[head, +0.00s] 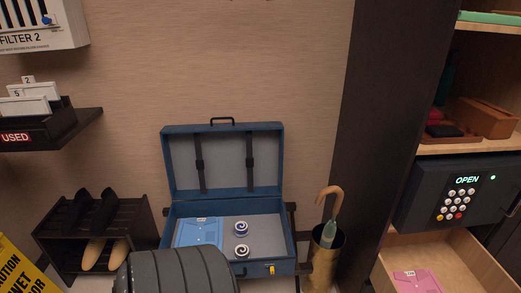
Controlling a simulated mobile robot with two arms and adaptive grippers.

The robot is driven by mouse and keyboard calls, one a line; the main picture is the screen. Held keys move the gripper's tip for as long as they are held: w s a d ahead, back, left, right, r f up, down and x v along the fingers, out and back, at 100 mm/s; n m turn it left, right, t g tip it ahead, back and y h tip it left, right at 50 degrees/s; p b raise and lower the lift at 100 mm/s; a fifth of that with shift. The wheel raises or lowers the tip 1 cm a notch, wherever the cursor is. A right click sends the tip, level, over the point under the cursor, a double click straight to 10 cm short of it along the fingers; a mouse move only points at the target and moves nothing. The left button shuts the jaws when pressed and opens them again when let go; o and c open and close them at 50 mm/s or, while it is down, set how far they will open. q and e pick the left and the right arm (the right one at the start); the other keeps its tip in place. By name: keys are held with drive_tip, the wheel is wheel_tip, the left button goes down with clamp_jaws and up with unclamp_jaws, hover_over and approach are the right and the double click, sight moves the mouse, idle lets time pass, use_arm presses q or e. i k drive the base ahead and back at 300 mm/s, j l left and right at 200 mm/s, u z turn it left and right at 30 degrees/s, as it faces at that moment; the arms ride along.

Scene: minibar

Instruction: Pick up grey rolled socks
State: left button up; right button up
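An open blue suitcase (222,160) stands low against the wall with its lid up. Two small rolled socks with spiral ends lie on its grey lining. The nearer roll (241,251) looks grey or black and white, and I take it for the grey rolled socks. The farther roll (241,228) looks blue and white. A folded light blue item (199,233) lies to their left. The suitcase's front left part is hidden. Neither of my grippers is in view.
A dark shoe rack (140,215) with shoes stands left of the suitcase. To its right are a brass umbrella stand (322,262), a dark post (375,130) and an open drawer (455,265) holding a pink item (418,281). A safe (455,195) sits above the drawer.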

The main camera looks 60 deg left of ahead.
sight(242, 251)
drive_tip(key=u, duration=2.25)
drive_tip(key=j, duration=0.15)
